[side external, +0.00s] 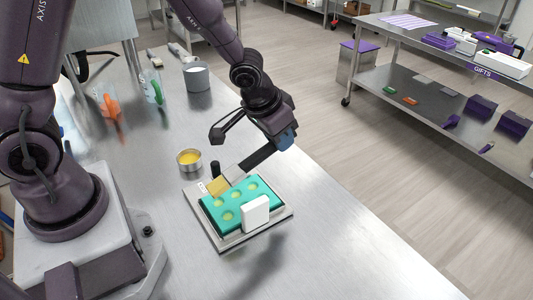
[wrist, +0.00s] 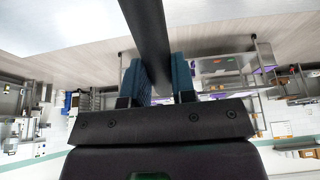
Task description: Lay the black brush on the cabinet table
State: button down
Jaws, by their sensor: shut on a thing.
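My gripper (side external: 287,138) is shut on the black brush (side external: 258,157). Its dark handle slants down to the left, to a pale ferrule and yellowish bristles. The bristle end is over the left back corner of the teal mould (side external: 207,210); I cannot tell whether it touches. In the wrist view the black handle (wrist: 147,35) runs up between the blue fingers of my gripper (wrist: 160,78), and the bristles are out of sight. The steel table (side external: 330,240) lies below; the frames do not confirm it is the cabinet table.
The mould sits on a flat plate (side external: 283,214) with a white block (side external: 255,213) at its front. A tin of yellow stuff (side external: 189,162) and a grey pot (side external: 197,77) stand behind. Orange (side external: 109,105) and green (side external: 156,88) items are farther left. The table's right front is clear.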

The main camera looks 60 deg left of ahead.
aim_at(277, 154)
jog(key=w+a+f+n+g, duration=0.1)
jog(key=w+a+f+n, duration=0.1)
jog(key=a+f+n, duration=0.1)
jog(key=w+a+f+n+g+y, duration=0.1)
jog(key=w+a+f+n, duration=0.2)
jog(key=a+n, duration=0.2)
jog(key=w+a+f+n+g+y, duration=0.1)
jog(key=w+a+f+n, duration=0.2)
jog(key=a+f+n, duration=0.1)
jog(key=shift+w+a+g, duration=0.15)
jog(key=shift+a+g, duration=0.1)
jog(key=shift+g, duration=0.05)
jog(key=n, duration=0.1)
jog(key=w+n, duration=0.1)
jog(key=a+n, duration=0.1)
jog(key=n, duration=0.1)
jog(key=shift+w+r+g, duration=0.25)
jog(key=shift+r+g, duration=0.1)
jog(key=shift+g, duration=0.05)
jog(key=shift+s+d+r+n+h, duration=0.1)
jog(key=shift+d+r+n+h, duration=0.1)
jog(key=shift+n+h, duration=0.35)
jog(key=shift+s+n, duration=0.15)
jog(key=shift+n, duration=0.2)
jog(key=shift+f, duration=3.2)
